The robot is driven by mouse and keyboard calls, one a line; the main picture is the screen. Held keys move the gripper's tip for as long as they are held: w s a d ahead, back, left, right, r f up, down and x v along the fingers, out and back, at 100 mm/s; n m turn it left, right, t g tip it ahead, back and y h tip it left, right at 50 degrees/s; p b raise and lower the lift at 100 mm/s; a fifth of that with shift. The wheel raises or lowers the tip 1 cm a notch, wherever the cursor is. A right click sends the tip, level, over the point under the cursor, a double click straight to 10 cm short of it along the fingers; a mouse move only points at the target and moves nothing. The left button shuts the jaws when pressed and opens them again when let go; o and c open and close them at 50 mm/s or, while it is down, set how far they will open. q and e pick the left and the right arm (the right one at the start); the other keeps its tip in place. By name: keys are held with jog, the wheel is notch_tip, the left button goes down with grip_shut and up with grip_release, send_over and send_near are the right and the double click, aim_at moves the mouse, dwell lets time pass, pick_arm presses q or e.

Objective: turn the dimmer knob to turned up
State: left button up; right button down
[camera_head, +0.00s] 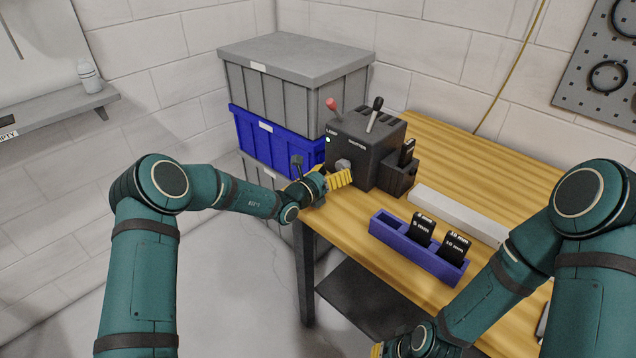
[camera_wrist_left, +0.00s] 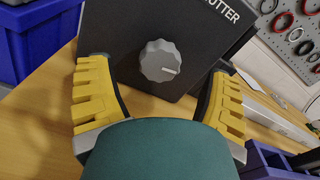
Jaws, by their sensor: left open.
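The dimmer knob (camera_head: 343,165) is a grey ridged dial on the front of a black box (camera_head: 367,150). In the left wrist view the knob (camera_wrist_left: 160,62) has a white mark that points to the right in the picture. My left gripper (camera_head: 329,182) is open in front of the box. Its yellow fingers stand to either side of the knob in the wrist view, with gaps between them and it. My right gripper (camera_head: 398,347) is partly in view at the bottom edge; its jaws are not clear.
The box carries a red-tipped lever (camera_head: 332,104) and a black lever (camera_head: 375,112) on top. A blue crate (camera_head: 270,142) and grey crates stand behind left. A blue holder (camera_head: 402,249) with black pieces and a pale bar (camera_head: 455,212) lie on the wooden table (camera_head: 480,165).

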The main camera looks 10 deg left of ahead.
pick_arm(q)
jog(key=v, duration=0.9)
